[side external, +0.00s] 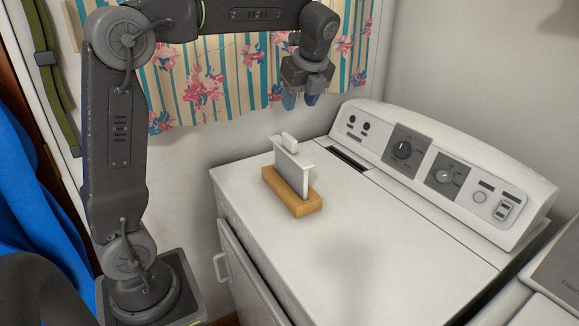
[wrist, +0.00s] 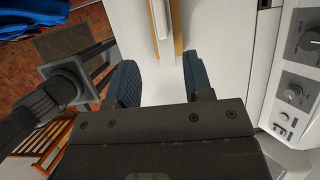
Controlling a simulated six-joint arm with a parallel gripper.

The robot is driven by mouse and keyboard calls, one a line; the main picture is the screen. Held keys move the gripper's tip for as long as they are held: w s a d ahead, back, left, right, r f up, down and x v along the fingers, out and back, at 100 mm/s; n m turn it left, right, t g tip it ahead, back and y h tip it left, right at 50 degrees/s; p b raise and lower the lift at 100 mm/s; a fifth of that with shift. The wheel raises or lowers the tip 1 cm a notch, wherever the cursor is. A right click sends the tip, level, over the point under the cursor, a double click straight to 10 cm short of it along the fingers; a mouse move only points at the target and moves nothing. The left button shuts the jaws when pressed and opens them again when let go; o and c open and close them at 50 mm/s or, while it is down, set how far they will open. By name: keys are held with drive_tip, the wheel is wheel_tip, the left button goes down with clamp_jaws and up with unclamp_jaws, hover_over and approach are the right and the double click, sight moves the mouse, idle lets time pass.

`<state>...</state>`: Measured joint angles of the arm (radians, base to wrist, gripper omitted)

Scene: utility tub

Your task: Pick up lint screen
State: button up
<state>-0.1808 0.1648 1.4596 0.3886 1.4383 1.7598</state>
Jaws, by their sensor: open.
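The lint screen (side external: 292,168) is a pale grey upright panel with a small white handle on top. It stands in a wooden block (side external: 293,206) on top of the white dryer. In the wrist view part of the lint screen (wrist: 160,18) shows at the top edge, with the wooden block (wrist: 178,25) beside it; the rest is cut off. My gripper (side external: 299,100) is above and behind the lint screen, clear of it, fingers pointing down. In the wrist view my gripper's blue fingers (wrist: 160,82) are spread, with nothing between them.
The dryer (side external: 350,235) has a raised control panel (side external: 440,170) with dials at the back. A dark slot (side external: 349,158) lies open in its top near that panel. The dryer top is clear around the block. A flowered curtain (side external: 215,85) hangs behind my arm.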

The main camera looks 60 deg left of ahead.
sight(290, 136)
drive_tip(key=x, duration=1.2)
drive_tip(key=shift+f, duration=0.35)
drive_tip(key=shift+d, duration=0.1)
clamp_jaws()
